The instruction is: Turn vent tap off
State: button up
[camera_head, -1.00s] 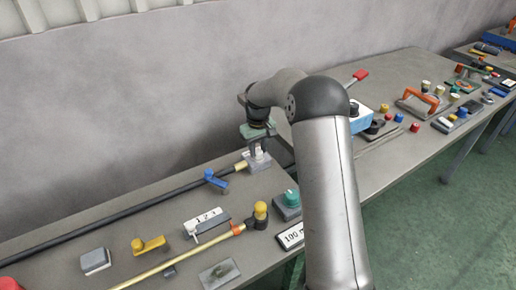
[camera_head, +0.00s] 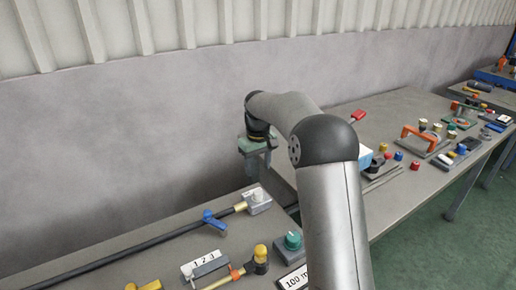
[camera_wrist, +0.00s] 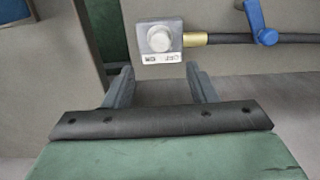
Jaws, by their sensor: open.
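A pale box with a round white knob (camera_head: 257,195) sits at the end of a black hose with a brass fitting. The same knob (camera_wrist: 159,39) shows in the wrist view, with a small label on the box too blurred to read surely. A blue lever tap (camera_head: 213,220) is on the hose; it also shows at the top right of the wrist view (camera_wrist: 262,22). I cannot tell which is the vent tap. My gripper (camera_head: 258,167) is open and empty above the bench, near the knob box. In the wrist view the fingertips (camera_wrist: 160,76) are apart, with the knob beyond them.
A teal knob (camera_head: 293,240), a yellow-topped tap (camera_head: 261,252) and a number block (camera_head: 204,264) stand nearer on the bench. More bench with an orange handle (camera_head: 419,136) and small caps lies right, behind my arm. A grey wall is behind.

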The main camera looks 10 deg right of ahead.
notch_tip(320, 180, up, 8)
jog(key=shift+f, duration=0.25)
jog(key=s+a+m, duration=0.1)
jog(key=s+m, duration=0.1)
jog(key=s, duration=1.7)
jog(key=s+f+m, duration=0.1)
jog(key=s+f, duration=0.3)
jog(key=s, duration=0.6)
jog(key=s+f, duration=0.4)
jog(key=s, duration=0.6)
jog(key=shift+f+m, duration=0.15)
jog(key=shift+m, duration=0.25)
jog(key=shift+d, duration=0.1)
